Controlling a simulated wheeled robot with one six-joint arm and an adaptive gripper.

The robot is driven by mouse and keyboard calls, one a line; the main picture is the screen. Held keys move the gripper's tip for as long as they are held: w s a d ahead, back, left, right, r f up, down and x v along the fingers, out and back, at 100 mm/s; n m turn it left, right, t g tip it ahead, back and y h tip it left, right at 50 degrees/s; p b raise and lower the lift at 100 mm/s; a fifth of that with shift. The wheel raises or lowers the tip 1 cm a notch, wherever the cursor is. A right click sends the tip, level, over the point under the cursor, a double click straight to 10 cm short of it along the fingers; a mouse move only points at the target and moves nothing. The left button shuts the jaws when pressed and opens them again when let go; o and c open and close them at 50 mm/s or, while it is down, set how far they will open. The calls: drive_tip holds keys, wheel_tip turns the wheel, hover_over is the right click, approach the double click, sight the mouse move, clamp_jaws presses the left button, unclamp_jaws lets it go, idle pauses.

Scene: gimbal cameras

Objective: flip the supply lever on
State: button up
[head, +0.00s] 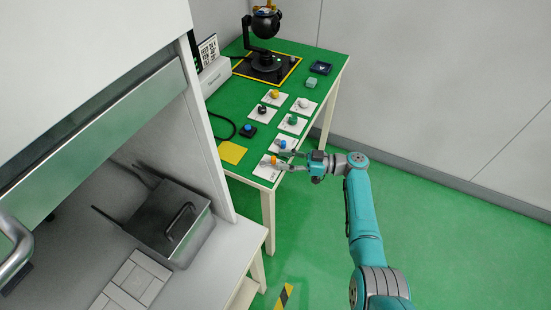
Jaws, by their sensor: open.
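Several white plates with small coloured controls stand on the green table (225,105). I cannot read any label, so I cannot tell which is the supply lever. My gripper (281,161) reaches in from the right, open, with its fingertips at the orange control. I cannot tell whether they touch it.
A blue button on a black base (248,130) and a yellow pad (232,152) lie at the table's left. A cabinet with a metal box (165,220) stands left.

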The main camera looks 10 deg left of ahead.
drive_tip(key=d, duration=0.8)
